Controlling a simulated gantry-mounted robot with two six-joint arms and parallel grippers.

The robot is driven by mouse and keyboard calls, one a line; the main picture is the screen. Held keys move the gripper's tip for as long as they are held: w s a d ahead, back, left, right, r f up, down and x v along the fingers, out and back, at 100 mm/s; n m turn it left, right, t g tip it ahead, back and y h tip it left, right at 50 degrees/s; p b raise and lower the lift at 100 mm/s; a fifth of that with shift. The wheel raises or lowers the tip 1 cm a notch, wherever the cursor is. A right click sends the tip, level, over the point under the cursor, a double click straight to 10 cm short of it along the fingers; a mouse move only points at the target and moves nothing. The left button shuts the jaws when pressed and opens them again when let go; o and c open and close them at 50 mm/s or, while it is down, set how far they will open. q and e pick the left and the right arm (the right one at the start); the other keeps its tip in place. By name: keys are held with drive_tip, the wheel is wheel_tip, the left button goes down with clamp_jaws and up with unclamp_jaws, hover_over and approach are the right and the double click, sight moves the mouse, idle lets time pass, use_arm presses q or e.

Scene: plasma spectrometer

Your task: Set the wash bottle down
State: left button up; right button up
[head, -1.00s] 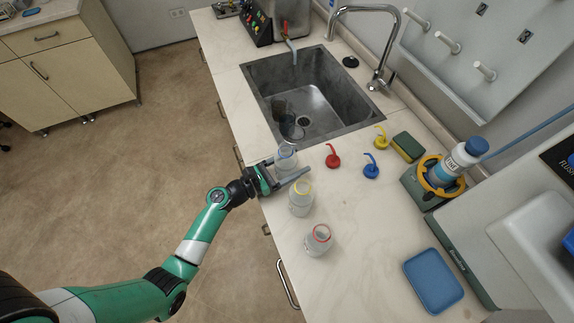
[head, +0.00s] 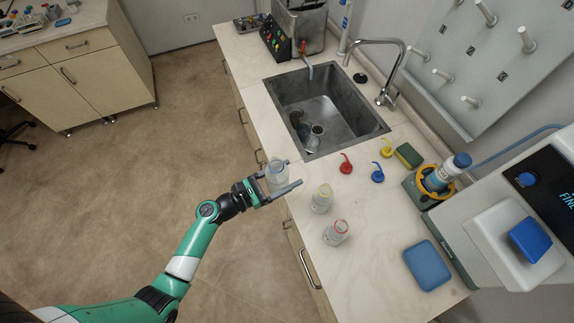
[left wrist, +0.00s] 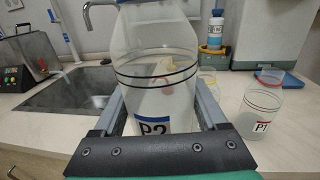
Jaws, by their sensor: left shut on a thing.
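My left gripper (head: 292,173) is shut on a clear wash bottle (head: 277,170) with a blue-edged neck, at the counter's left edge beside the sink. In the left wrist view this bottle (left wrist: 155,65) stands upright between the fingers, with a blue-banded label seemingly reading P2. It has no spout cap on. I cannot tell whether its base touches anything. A blue spout cap (head: 377,172) lies on the counter to the right. My right gripper is not in view.
A yellow-rimmed bottle (head: 321,199) and a red-rimmed bottle (head: 336,233) stand on the counter (head: 375,215) nearby. A blue tray (head: 428,265) lies at front right.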

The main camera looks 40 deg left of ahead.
use_arm(q)
drive_tip(key=shift+s+r, duration=0.4)
drive_tip(key=shift+s, duration=0.25)
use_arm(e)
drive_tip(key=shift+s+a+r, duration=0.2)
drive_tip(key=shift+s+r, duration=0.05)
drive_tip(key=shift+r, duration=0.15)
